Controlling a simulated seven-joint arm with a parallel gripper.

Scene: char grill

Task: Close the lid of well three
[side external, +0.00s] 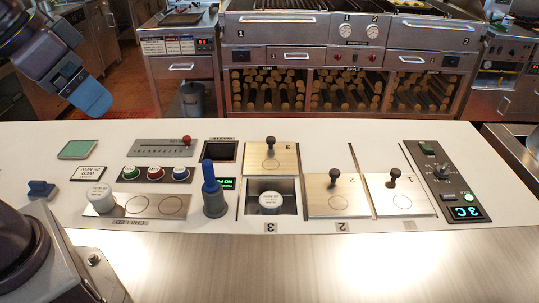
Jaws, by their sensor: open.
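Well three (288,209), the leftmost of the three wells, is open, and a white round container (270,202) stands inside it. My gripper (90,98), with blue fingers, is high at the upper left, well away from the lid. It is open, with nothing seen in it.
A blue-handled tool stands in a grey holder (214,208) just left of well three. Coloured buttons (155,174), a slider panel (163,148) and a white container (100,197) are further left. A black control panel (446,183) is at the right. The counter's front strip is clear.

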